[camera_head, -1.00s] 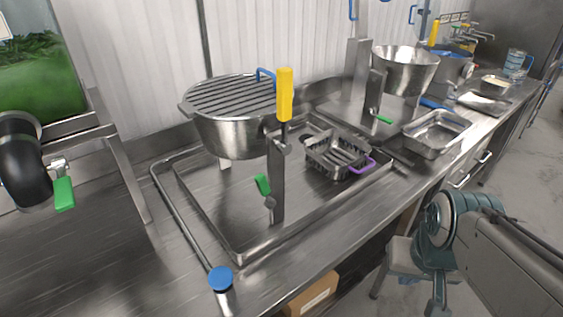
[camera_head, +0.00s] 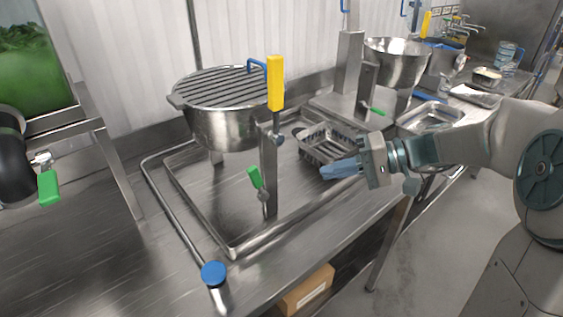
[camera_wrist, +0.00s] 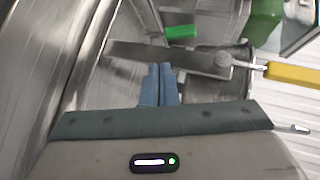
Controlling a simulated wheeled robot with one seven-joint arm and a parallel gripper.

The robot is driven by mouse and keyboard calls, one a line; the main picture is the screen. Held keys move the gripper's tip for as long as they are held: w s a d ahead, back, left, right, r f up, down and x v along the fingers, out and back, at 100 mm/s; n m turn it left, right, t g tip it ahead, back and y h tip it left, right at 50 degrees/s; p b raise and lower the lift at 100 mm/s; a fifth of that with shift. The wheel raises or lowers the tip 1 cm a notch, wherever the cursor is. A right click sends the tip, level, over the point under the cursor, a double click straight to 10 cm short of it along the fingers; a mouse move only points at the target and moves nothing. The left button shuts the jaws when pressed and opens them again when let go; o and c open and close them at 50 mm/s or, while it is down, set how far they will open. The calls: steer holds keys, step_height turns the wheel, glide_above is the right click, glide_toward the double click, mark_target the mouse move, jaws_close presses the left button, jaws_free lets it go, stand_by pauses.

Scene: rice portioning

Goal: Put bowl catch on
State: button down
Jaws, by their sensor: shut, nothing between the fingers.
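The large steel bowl (camera_head: 228,128) with a slatted lid (camera_head: 225,88) stands over the sunken tray at the left centre. Beside it is an upright steel post (camera_head: 269,175) with a yellow handle (camera_head: 275,84) pointing up and a small green lever (camera_head: 255,178) lower down. Which part is the catch I cannot tell for sure. My gripper (camera_head: 323,173) is shut and empty, to the right of the post and apart from it. In the wrist view, my blue fingers (camera_wrist: 160,68) point toward the post, with the green lever (camera_wrist: 181,32) ahead and the yellow handle (camera_wrist: 295,75) at right.
A slotted steel basket (camera_head: 328,140) sits just behind my fingers. A second steel bowl (camera_head: 396,66) with a green lever (camera_head: 373,108) and a steel pan (camera_head: 432,117) stand farther right. A blue-capped rod end (camera_head: 214,273) is at the front. The tray's middle is bare.

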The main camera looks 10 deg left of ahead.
steer(key=w, duration=0.1)
steer(key=r+y, duration=0.1)
steer(key=w+r+y, duration=0.1)
steer(key=shift+w+d+t, duration=0.25)
steer(key=shift+w+t, duration=0.05)
steer(key=shift+w, duration=0.05)
steer(key=p, duration=0.1)
glide_toward(255, 177)
steer(key=w+a, duration=0.2)
steer(key=w, duration=0.1)
steer(key=w+a, duration=0.1)
steer(key=shift+w+a+f, duration=0.1)
steer(key=shift+w+a, duration=0.15)
steer(key=shift+w, duration=0.15)
steer(key=s+a, duration=0.1)
steer(key=s+a+f, duration=0.1)
steer(key=shift+s+a+f+p, duration=0.1)
steer(key=shift+s+a+p, duration=0.15)
steer(key=shift+s+p, duration=0.15)
steer(key=shift+n, duration=0.3)
